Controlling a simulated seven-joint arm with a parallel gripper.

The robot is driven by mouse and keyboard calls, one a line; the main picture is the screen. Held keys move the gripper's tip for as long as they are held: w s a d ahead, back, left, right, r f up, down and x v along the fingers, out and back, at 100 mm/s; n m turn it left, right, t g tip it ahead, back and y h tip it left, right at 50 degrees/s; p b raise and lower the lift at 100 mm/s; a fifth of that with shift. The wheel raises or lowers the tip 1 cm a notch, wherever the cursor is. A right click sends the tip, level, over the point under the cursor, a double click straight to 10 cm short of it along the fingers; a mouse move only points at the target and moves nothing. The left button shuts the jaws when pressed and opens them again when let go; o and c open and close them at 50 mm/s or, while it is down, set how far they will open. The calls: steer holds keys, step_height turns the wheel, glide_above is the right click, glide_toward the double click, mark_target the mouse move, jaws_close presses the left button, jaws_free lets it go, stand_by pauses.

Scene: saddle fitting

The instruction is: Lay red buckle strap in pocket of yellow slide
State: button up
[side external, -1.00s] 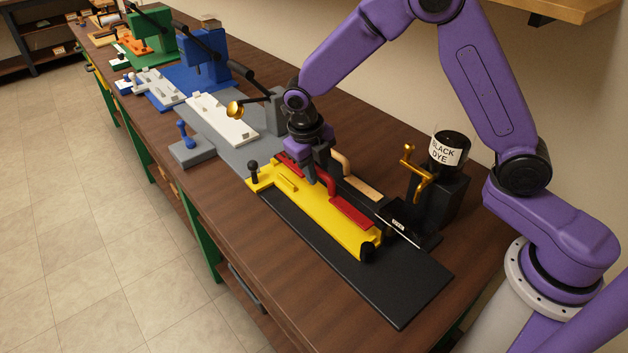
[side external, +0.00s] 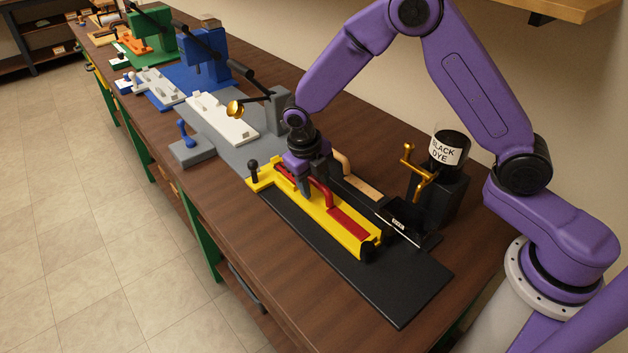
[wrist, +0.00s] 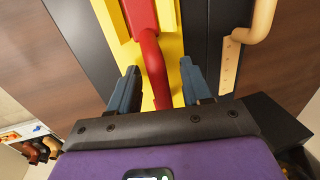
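The yellow slide (side external: 310,222) lies on a long black plate on the bench. The red buckle strap (side external: 348,223) lies lengthwise in the slide, its flat end flush between yellow edges and its raised curved grip arching up. In the wrist view the strap (wrist: 150,50) has yellow on both sides. My gripper (side external: 313,182) is low over the far part of the strap. In the wrist view my gripper (wrist: 158,85) is open, with a finger on each side of the red grip and gaps between. The strap's far end is partly hidden by the gripper.
A tan strap (side external: 358,182) with a curved grip lies right behind the slide. A black stand with a gold lever (side external: 420,175) and a black dye jar (side external: 450,150) stand at the right. A gold-knobbed lever press (side external: 272,108) stands beyond my gripper.

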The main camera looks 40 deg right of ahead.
mark_target(308, 202)
step_height(308, 202, up, 12)
steer(key=a, duration=0.2)
steer(key=shift+a, duration=0.2)
steer(key=shift+r, duration=0.1)
steer(key=s+d+m+y, duration=0.1)
steer(key=s+d+m, duration=0.2)
steer(key=s+m, duration=0.4)
steer(key=s+d+r+m, duration=0.1)
steer(key=s+d+m, duration=0.2)
steer(key=s+m, duration=0.5)
steer(key=s+d+r+m+y, duration=0.1)
steer(key=s+d+m, duration=0.3)
steer(key=s, duration=1.2)
steer(key=m, duration=0.4)
steer(key=shift+y, duration=0.3)
